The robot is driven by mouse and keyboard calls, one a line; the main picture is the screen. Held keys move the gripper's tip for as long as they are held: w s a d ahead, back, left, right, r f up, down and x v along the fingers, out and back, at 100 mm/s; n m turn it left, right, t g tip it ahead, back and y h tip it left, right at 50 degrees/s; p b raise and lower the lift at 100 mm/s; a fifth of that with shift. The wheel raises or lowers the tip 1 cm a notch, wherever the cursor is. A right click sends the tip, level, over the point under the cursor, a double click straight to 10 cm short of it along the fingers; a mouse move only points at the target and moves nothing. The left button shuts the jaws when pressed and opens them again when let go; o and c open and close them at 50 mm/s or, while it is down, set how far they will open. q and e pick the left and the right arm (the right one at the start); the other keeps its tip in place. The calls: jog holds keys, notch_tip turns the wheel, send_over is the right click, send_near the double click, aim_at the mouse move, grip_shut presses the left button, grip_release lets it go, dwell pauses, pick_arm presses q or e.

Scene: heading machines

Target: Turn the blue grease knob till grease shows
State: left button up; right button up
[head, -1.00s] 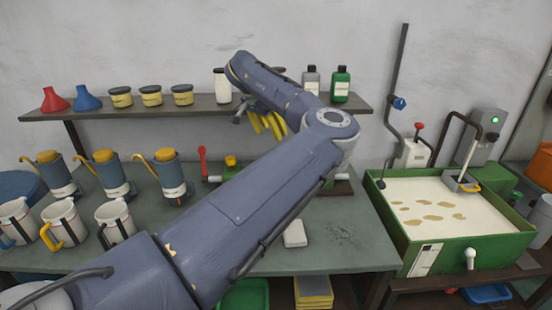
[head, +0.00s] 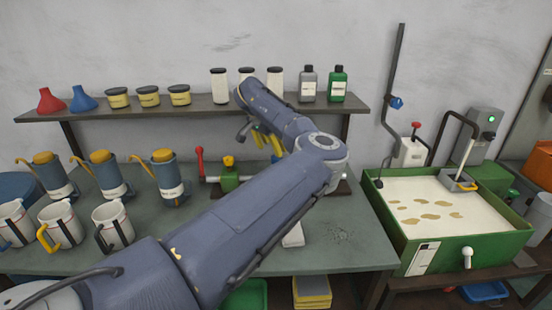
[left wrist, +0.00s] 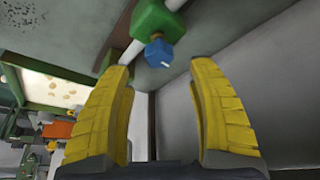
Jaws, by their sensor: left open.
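A blue knob (left wrist: 157,54) with a small pale mark sits on a green block (left wrist: 157,22) on a pale bar in the left wrist view. My left gripper (left wrist: 162,67) is open, with its yellow ribbed fingers either side of the view and the knob ahead, between and slightly beyond the tips. I see no contact with it. In the head view the left gripper (head: 267,142) points down above the bench, partly hidden by my left arm. A green block with a yellow top (head: 229,176) stands left of it. My right gripper is out of view.
A shelf (head: 190,106) with funnels, jars and bottles runs behind my arm. Several oil cans (head: 170,180) and jugs (head: 112,228) stand on the left of the bench (head: 345,245). A green tank (head: 455,252) of pale liquid stands at the right. A red lever (head: 200,160) rises near the gripper.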

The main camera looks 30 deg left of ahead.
aim_at(276, 157)
pick_arm(q)
jog(key=shift+x, duration=2.9)
jog(key=shift+o, duration=0.2)
jog(key=c, duration=1.3)
